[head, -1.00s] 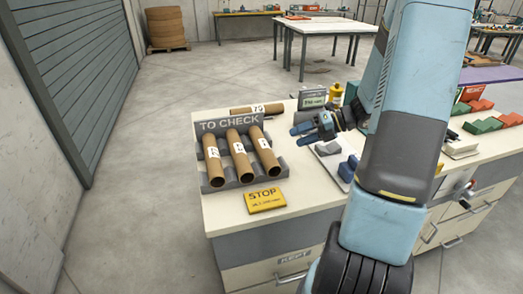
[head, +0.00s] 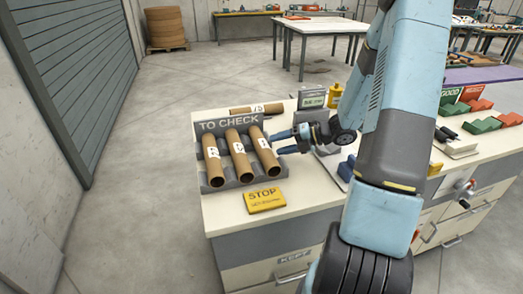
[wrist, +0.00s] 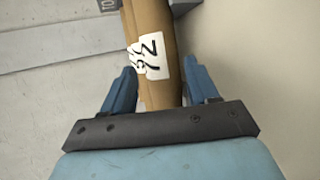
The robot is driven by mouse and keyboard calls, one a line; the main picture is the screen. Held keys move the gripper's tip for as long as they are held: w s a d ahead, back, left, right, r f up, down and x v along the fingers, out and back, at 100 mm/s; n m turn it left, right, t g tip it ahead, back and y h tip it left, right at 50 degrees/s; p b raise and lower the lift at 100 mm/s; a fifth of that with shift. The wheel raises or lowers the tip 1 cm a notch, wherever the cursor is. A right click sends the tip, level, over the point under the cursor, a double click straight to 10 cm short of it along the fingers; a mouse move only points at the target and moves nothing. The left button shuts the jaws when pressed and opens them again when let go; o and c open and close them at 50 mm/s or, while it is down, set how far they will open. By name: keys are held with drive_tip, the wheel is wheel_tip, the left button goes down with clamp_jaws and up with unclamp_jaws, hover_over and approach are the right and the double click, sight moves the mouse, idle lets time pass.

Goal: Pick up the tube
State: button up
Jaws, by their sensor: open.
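Three brown cardboard tubes with white labels lie side by side in the grey rack (head: 205,187) marked TO CHECK: a left tube (head: 213,172), a middle tube (head: 243,171) and a right tube (head: 270,165). Another labelled tube (head: 240,111) lies crosswise behind the rack. My gripper (head: 274,145) is open, its blue fingers pointing left close to the right tube. In the wrist view, a labelled tube (wrist: 150,18) runs between the open fingers (wrist: 160,68). I cannot tell which tube this is, or whether the fingers touch it.
A yellow STOP sign (head: 265,200) lies in front of the rack on the cream worktop (head: 315,196). Green blocks (head: 482,125) and red blocks (head: 510,119) lie at the right.

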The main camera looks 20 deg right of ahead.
sight(268, 147)
drive_tip(key=shift+x, duration=2.55)
drive_tip(key=shift+w, duration=0.2)
drive_tip(key=shift+c, duration=0.2)
drive_tip(key=shift+d+f, duration=0.1)
drive_tip(key=c, duration=0.7)
drive_tip(key=shift+o, duration=0.2)
